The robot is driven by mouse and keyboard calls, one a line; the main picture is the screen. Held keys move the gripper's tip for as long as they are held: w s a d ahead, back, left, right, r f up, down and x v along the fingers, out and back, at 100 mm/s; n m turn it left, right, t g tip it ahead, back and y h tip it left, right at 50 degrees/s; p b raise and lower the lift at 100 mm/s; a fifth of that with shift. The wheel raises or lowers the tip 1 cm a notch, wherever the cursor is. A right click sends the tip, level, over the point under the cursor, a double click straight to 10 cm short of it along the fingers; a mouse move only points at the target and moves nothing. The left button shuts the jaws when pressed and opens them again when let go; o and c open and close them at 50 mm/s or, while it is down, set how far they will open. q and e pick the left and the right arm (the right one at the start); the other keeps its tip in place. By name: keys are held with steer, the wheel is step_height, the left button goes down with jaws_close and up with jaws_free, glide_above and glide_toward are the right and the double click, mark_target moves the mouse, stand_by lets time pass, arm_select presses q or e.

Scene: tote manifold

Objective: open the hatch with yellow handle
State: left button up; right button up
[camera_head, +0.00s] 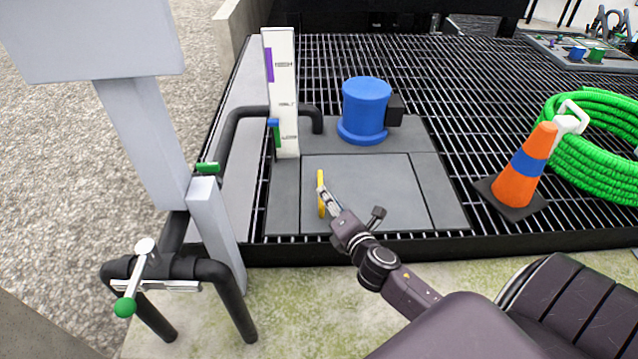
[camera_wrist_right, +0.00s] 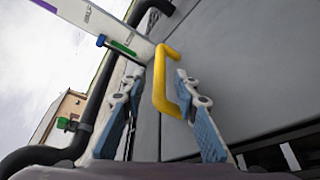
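The hatch (camera_head: 380,195) is a flat grey square panel set flush in a grey plate on the grating, and it looks closed. Its yellow handle (camera_head: 320,180) stands up near the panel's left edge. My right gripper (camera_head: 326,200) is at the handle and hides part of it. In the right wrist view, the yellow U-shaped handle (camera_wrist_right: 160,82) lies between the two blue-padded fingers of the right gripper (camera_wrist_right: 158,88). The fingers are apart, with a gap to the left finger; the right one is close to or touching the handle. My left gripper is out of view.
A white gauge post (camera_head: 282,90) and a blue cylinder (camera_head: 364,108) stand behind the hatch. Black pipes with green-handled valves (camera_head: 125,305) are at the left. An orange cone (camera_head: 525,168) and a coiled green hose (camera_head: 590,140) sit at the right.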

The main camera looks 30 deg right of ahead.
steer(key=b+x, duration=0.1)
steer(key=x, duration=0.4)
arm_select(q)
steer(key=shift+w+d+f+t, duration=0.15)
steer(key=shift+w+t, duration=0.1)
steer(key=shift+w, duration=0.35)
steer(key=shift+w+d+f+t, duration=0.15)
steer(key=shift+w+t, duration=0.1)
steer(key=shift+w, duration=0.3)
arm_select(e)
steer(key=shift+w+d+f, duration=0.1)
steer(key=shift+w+d, duration=0.05)
steer(key=shift+w, duration=0.4)
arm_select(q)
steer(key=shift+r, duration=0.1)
arm_select(e)
steer(key=shift+c, duration=0.5)
jaws_close()
